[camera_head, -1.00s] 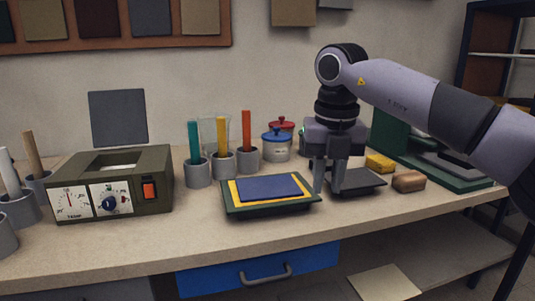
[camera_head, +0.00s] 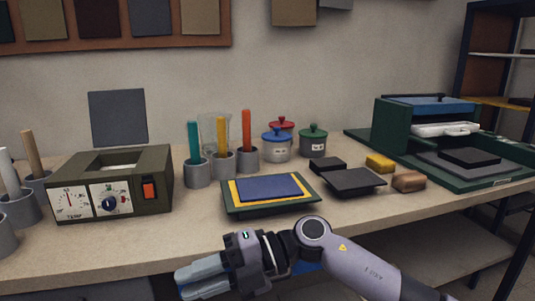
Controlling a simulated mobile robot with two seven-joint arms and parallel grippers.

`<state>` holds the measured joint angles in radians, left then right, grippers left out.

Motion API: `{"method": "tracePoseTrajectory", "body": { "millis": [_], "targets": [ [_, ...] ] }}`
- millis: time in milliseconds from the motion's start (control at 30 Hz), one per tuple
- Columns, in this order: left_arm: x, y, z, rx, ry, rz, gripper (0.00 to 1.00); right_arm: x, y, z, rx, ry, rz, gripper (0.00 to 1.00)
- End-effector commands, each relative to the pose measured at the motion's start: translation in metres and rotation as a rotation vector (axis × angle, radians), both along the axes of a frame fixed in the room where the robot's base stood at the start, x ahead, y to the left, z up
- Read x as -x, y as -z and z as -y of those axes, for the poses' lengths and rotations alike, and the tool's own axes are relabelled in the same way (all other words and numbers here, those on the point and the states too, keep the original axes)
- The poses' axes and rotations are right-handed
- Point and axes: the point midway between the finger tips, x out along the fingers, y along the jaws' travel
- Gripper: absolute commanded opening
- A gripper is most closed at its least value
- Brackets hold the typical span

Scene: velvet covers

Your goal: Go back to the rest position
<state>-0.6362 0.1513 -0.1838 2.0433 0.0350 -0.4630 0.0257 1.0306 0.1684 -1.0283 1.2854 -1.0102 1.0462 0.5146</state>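My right gripper (camera_head: 190,279) is low in front of the bench, its two pale fingers pointing left with a narrow gap between them. It holds nothing that I can see and is clear of everything on the bench top. Its arm comes in from the lower right, in front of the blue drawer. My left gripper is not in view.
The bench (camera_head: 130,243) holds a dark green heater box (camera_head: 112,185), stacked coloured sheets (camera_head: 270,187), a black pad (camera_head: 354,181), a small black block (camera_head: 327,164), a wooden block (camera_head: 408,181) and a green press (camera_head: 390,126). The bench's front edge lies close above my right gripper.

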Motion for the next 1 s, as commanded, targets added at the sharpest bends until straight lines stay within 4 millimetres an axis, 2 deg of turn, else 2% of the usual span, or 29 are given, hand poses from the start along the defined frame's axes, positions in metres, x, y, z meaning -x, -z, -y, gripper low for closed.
{"method": "tracePoseTrajectory", "body": {
  "millis": [100,233,367,467,567,767,867,1000],
  "targets": [
    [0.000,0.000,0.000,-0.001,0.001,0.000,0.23,0.006,-0.004,-0.004,-0.181,0.082,-0.121,0.23],
    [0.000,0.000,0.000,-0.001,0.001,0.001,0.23,0.003,-0.007,0.002,-0.360,0.209,-0.260,0.23],
    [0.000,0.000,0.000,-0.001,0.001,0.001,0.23,-0.008,-0.002,0.020,-0.521,0.374,-0.418,0.23],
    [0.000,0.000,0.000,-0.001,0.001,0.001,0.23,-0.018,0.010,0.042,-0.619,0.519,-0.544,0.23],
    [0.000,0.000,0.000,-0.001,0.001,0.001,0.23,-0.027,0.030,0.068,-0.693,0.676,-0.671,0.23],
    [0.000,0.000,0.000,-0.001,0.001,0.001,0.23,-0.031,0.093,0.129,-0.764,1.009,-0.929,0.23],
    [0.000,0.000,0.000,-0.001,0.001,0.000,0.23,-0.022,0.131,0.162,-0.763,1.178,-1.058,0.23],
    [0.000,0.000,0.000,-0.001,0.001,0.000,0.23,0.006,0.188,0.207,-0.718,1.409,-1.237,0.23]
  ]
}}
